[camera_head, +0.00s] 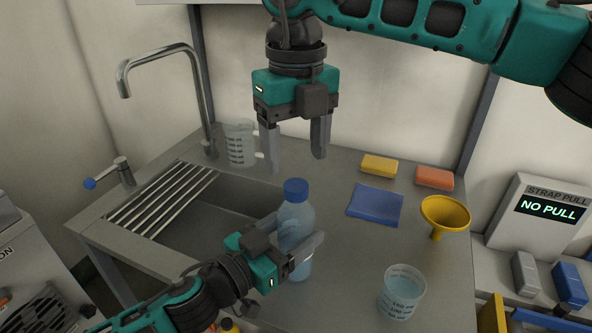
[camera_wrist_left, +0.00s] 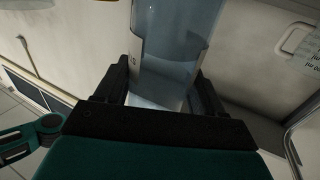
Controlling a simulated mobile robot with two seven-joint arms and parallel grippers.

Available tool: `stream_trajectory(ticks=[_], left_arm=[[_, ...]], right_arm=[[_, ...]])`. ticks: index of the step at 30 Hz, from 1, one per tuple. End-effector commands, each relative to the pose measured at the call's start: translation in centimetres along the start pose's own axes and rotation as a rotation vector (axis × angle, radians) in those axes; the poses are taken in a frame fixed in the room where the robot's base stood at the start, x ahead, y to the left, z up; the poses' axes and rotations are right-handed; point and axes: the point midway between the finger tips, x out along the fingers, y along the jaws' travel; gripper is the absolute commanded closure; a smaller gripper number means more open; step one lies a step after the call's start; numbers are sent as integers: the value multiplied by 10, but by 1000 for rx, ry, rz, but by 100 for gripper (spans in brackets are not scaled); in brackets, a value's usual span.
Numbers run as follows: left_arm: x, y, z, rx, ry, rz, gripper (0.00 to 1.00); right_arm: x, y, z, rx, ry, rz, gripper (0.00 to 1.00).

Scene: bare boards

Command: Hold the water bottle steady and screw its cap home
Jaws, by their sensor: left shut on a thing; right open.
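The clear blue water bottle (camera_head: 297,222) stands upright on the metal counter, right of the sink. Its blue cap (camera_head: 296,190) sits on top; I cannot tell how tight it is. My left gripper (camera_head: 300,250) is shut around the bottle's body from the left. The bottle also fills the space between the fingers in the left wrist view (camera_wrist_left: 172,50), where its cap is out of frame. My right gripper (camera_head: 296,152) points down above the bottle, fingers apart and empty, with its tips higher than the cap in the picture.
A measuring jug (camera_head: 240,143) stands behind the sink (camera_head: 215,215) near the tap (camera_head: 205,100). A beaker of water (camera_head: 402,292) is front right. A yellow funnel (camera_head: 445,214), blue cloth (camera_head: 376,205), yellow sponge (camera_head: 379,166) and orange sponge (camera_head: 434,178) lie to the right.

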Motion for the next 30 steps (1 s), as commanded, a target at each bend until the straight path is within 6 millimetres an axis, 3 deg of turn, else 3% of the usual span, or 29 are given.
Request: stream_trajectory(ticks=[3,9,22,23,30], left_arm=[[0,0,0,0,-1,-1,100],[0,0,0,0,-1,-1,100],[0,0,0,0,-1,0,100],[0,0,0,0,-1,-1,28],[0,0,0,0,0,0,5]], right_arm=[[-27,0,1,1,-3,0,32],[-56,0,0,0,-1,1,32],[-66,0,0,0,1,0,32],[-66,0,0,0,1,0,32],[-65,0,0,0,1,1,32]])
